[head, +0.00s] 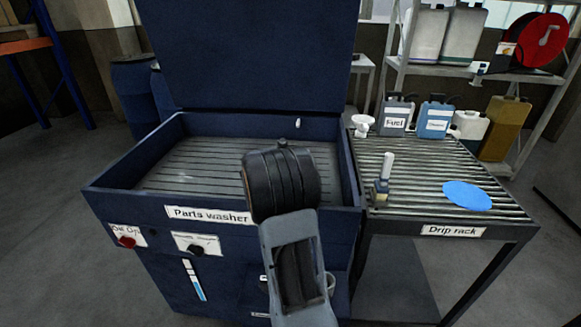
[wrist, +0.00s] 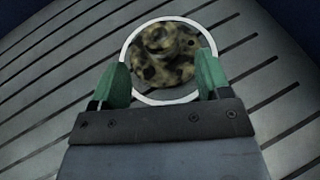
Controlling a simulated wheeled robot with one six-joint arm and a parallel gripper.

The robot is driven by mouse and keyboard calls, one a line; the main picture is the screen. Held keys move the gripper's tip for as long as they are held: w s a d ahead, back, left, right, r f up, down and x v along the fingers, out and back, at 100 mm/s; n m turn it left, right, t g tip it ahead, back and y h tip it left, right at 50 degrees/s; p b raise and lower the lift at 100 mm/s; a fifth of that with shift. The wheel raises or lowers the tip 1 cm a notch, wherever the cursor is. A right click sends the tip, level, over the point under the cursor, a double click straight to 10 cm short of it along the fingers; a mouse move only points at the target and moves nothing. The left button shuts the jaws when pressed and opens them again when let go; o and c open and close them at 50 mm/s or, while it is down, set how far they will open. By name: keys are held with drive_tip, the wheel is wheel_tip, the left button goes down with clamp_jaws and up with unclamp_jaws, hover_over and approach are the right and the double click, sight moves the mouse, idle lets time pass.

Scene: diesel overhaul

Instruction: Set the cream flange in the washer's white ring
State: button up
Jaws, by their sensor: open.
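The cream flange (wrist: 165,52), round and heavily mottled with dark grime, shows in the wrist view. It lies inside the outline of the white ring (wrist: 170,18) on the ribbed floor of the washer. A narrow gap of floor shows between flange and ring in places. My gripper (wrist: 162,62) is open, with its green fingertips on the left and right of the flange; I cannot tell whether they touch it. In the head view my arm reaches into the parts washer (head: 150,205) and hides the gripper, the flange and the ring.
The washer's lid (head: 250,50) stands open behind. Its raised walls surround the basin, whose left floor is clear.

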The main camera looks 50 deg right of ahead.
drive_tip(key=shift+v, duration=2.6)
